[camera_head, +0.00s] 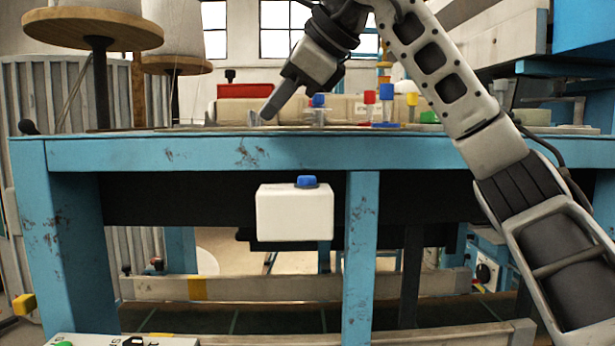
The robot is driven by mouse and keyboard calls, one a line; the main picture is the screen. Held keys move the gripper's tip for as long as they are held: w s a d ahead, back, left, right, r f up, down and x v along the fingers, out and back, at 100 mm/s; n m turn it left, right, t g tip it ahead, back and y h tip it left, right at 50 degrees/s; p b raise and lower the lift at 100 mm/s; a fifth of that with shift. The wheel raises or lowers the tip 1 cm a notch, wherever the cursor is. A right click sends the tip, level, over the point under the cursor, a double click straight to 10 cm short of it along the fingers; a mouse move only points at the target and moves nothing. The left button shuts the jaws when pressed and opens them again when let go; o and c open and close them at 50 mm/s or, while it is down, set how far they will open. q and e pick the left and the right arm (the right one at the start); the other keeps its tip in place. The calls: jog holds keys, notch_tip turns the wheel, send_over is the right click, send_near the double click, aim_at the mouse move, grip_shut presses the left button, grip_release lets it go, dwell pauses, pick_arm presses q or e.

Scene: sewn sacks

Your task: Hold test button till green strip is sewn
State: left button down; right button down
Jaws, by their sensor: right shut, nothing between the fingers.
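My right gripper (267,112) reaches in from the right over the blue table and points down to the left. It is shut and empty, its tip close to the tabletop. A white box (294,214) with a blue button (307,181) on top is mounted below the table's front edge. The gripper is above and behind this button, apart from it. Which button is the test button cannot be told, as no label is readable. No green strip or sewn sack can be made out. My left gripper is out of view.
The blue table (240,153) spans the view. Behind its edge stand small posts with blue, red (369,97) and yellow (411,99) caps. Large thread spools (95,30) stand at left. A conveyor rail (260,288) runs below. A panel (120,340) shows at the bottom left.

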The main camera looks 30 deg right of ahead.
aim_at(313, 178)
jog(key=d, duration=0.1)
jog(key=s+d+r+h, duration=0.1)
jog(key=d, duration=0.1)
jog(key=s+d+r+m+h, duration=0.1)
jog(key=shift+s+d+r, duration=0.1)
jog(key=shift+d, duration=0.3)
